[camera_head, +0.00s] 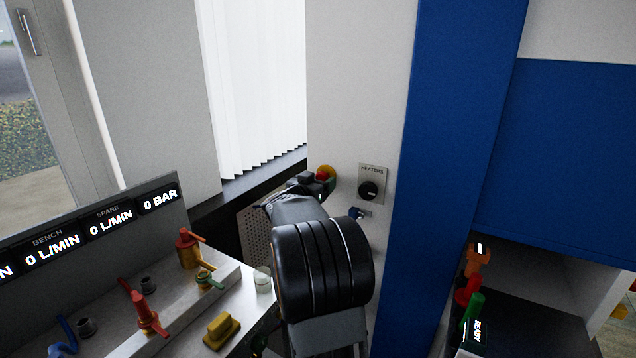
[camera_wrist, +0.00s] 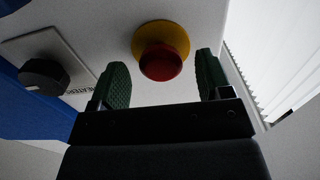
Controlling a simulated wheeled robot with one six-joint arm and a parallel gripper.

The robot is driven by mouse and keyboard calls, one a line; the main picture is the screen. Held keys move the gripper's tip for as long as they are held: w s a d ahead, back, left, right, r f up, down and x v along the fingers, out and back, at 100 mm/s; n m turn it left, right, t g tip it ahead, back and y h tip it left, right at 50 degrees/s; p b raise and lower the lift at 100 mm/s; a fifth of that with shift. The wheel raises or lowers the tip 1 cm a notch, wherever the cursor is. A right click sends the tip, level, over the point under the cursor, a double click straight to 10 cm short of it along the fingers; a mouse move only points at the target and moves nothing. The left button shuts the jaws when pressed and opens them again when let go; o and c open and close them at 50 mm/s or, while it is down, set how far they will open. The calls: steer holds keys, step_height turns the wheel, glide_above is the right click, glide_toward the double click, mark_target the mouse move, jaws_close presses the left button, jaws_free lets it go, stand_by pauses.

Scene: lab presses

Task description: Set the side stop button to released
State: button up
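The side stop button (camera_wrist: 161,62) is a red mushroom head on a yellow disc, on a white panel. In the head view the red button (camera_head: 322,175) shows small, at the end of my arm and partly hidden by it. My gripper (camera_wrist: 160,82) has two green-padded fingers spread apart, one on each side of the button in the wrist view. Nothing is held between them. I cannot tell how far the fingertips are from the panel, or whether the button is pressed in.
A blue column (camera_head: 450,120) stands further right. A bench with valves, including a red one (camera_head: 145,312), and a display panel (camera_head: 90,232) lie left of my arm.

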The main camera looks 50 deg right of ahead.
steer(key=v, duration=1.4)
steer(key=shift+b, duration=0.4)
steer(key=shift+d, duration=0.1)
